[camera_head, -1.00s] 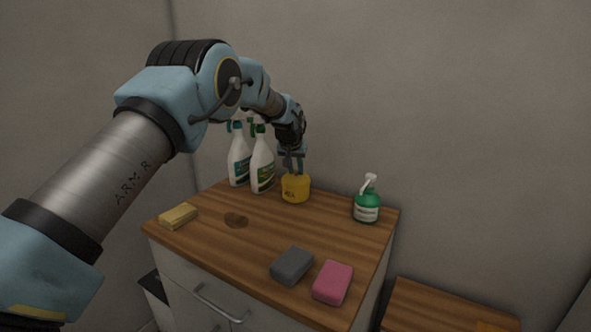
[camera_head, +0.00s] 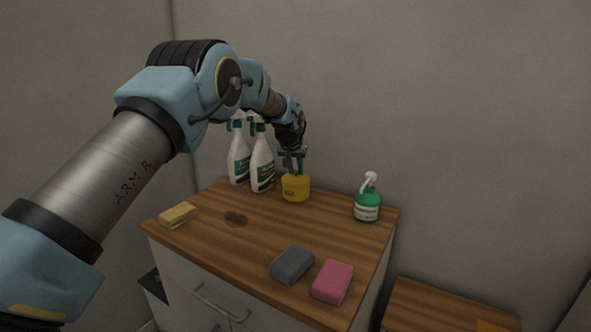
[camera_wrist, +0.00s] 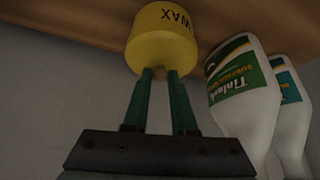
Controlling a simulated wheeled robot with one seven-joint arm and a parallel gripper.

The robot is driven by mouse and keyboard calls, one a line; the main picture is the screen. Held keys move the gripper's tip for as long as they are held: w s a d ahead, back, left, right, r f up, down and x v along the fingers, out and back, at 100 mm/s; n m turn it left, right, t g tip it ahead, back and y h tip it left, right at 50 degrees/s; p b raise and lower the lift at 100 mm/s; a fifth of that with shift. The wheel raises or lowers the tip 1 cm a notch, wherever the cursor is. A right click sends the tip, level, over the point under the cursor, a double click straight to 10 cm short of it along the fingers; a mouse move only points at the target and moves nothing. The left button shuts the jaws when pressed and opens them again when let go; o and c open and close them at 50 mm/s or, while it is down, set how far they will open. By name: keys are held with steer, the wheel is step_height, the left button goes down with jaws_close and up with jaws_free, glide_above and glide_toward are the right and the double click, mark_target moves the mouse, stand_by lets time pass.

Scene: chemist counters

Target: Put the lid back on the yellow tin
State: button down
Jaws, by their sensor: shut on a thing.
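The yellow tin (camera_head: 296,189) stands upright near the back of the wooden counter, and it shows upside down in the wrist view (camera_wrist: 164,28), marked "WAX". My gripper (camera_head: 293,168) is directly above it, pointing down. In the wrist view my two green fingers (camera_wrist: 160,74) are close together on a small yellow knob at the middle of the lid (camera_wrist: 150,61). The lid is the same yellow and appears to lie on the tin's top. I cannot tell whether it is fully seated, as the seam is too dim.
White spray bottles (camera_head: 262,164) stand close left of the tin. A green spray bottle (camera_head: 367,199) stands to its right. A yellow sponge (camera_head: 178,215), a grey sponge (camera_head: 292,264) and a pink sponge (camera_head: 333,281) lie nearer the front.

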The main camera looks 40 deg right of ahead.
steer(key=shift+c, duration=0.8)
jaws_free()
steer(key=shift+r, duration=0.2)
steer(key=shift+r+p, duration=1.9)
steer(key=shift+r, duration=1.4)
steer(key=shift+c, duration=0.4)
jaws_close()
